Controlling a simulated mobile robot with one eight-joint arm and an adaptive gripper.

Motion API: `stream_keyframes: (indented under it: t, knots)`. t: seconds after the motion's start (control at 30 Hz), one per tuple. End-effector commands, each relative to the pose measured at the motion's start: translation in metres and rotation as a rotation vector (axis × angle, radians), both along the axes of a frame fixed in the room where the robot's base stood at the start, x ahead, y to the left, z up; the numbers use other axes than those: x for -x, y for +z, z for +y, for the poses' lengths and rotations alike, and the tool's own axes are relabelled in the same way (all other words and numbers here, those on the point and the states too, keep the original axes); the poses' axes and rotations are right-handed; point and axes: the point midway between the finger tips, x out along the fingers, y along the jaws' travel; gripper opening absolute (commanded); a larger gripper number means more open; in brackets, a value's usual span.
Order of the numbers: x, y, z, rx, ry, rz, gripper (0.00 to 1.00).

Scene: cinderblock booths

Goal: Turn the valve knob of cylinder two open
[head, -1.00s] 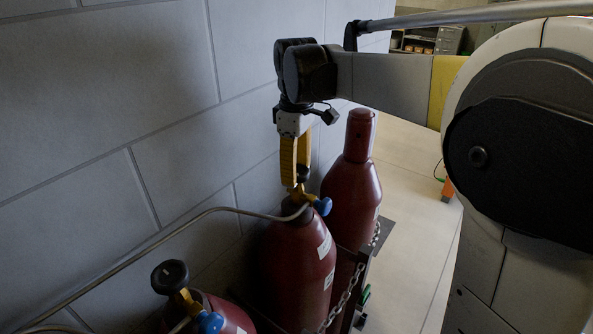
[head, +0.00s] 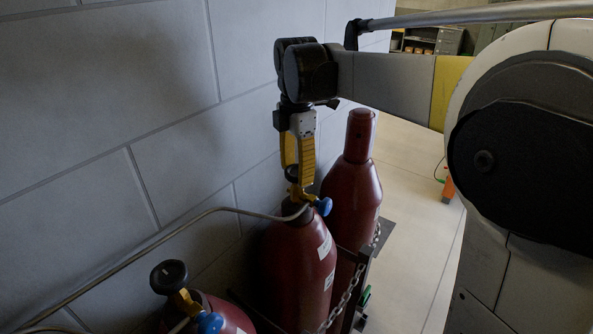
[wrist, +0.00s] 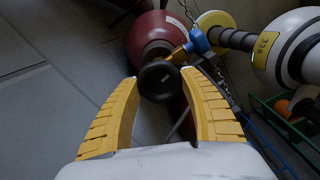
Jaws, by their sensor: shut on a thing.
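The middle red cylinder (head: 299,262) has a brass valve with a blue fitting (head: 322,206) and a black round knob (head: 292,172) on top. My gripper (head: 298,178) points straight down from above, with its yellow fingers around this knob and shut on it. In the wrist view the knob (wrist: 159,81) sits between the fingertips, with the brass valve (wrist: 179,54) and the cylinder's red shoulder (wrist: 152,34) beyond it. The fingers partly hide the knob in the head view. I cannot read a number on the cylinder.
A second valved cylinder (head: 228,318) with its own black knob (head: 169,277) stands at lower left. A capped red cylinder (head: 352,195) stands behind to the right. A metal pipe (head: 150,250) runs to the middle valve, close to the block wall (head: 95,105). A chain (head: 347,300) crosses the cylinders' front.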

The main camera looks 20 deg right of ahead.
Motion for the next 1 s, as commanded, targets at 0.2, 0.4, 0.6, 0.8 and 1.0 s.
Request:
stream_keyframes:
  t: [0.2, 0.4, 0.6, 0.8, 1.0]
  knots:
    - [0.0005, -0.0003, -0.0001, 0.000, 0.167, 0.000, 0.21]
    - [0.0007, -0.0002, -0.0002, 0.000, 0.281, 0.000, 0.21]
    - [0.0008, -0.0002, -0.0003, 0.000, 0.344, 0.000, 0.21]
    - [0.0009, -0.0002, -0.0003, 0.000, 0.369, 0.000, 0.21]
    - [0.0009, -0.0002, -0.0003, 0.000, 0.371, 0.000, 0.21]
